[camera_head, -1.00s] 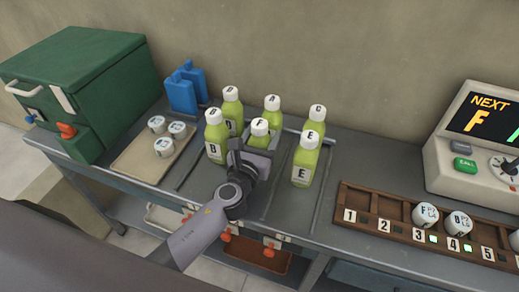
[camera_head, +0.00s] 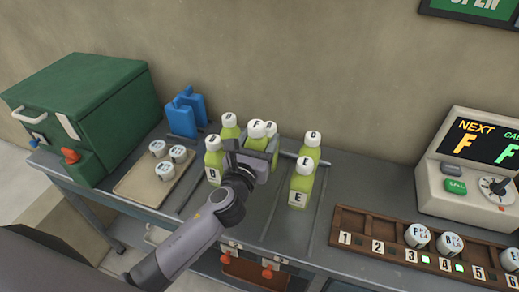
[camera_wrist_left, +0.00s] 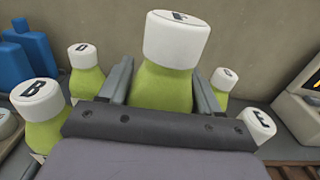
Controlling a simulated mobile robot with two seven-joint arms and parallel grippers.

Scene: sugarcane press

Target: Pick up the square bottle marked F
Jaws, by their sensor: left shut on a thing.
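The square bottle marked F (camera_head: 257,144) has a white cap and a light green body. It is upright between the fingers of my left gripper (camera_head: 249,160), which is shut on it. It looks raised above the neighbouring bottles. In the left wrist view the F bottle (camera_wrist_left: 166,88) stands between the two grey fingers of my left gripper (camera_wrist_left: 163,92); its lower part is hidden by the gripper. Bottle B (camera_head: 213,164) is just left of it, bottle E (camera_head: 300,186) to the right, bottle C (camera_head: 311,150) behind E. Bottles D (camera_head: 229,131) and A (camera_head: 271,128) are behind. My right gripper is out of view.
A green box (camera_head: 85,105), blue items (camera_head: 185,113) and a tray (camera_head: 140,186) with white labelled jars stand left. On the right are a numbered wooden rack (camera_head: 385,238) with several jars and a console (camera_head: 465,170) showing "NEXT F". Bare grey counter (camera_head: 345,185) lies between E and the console.

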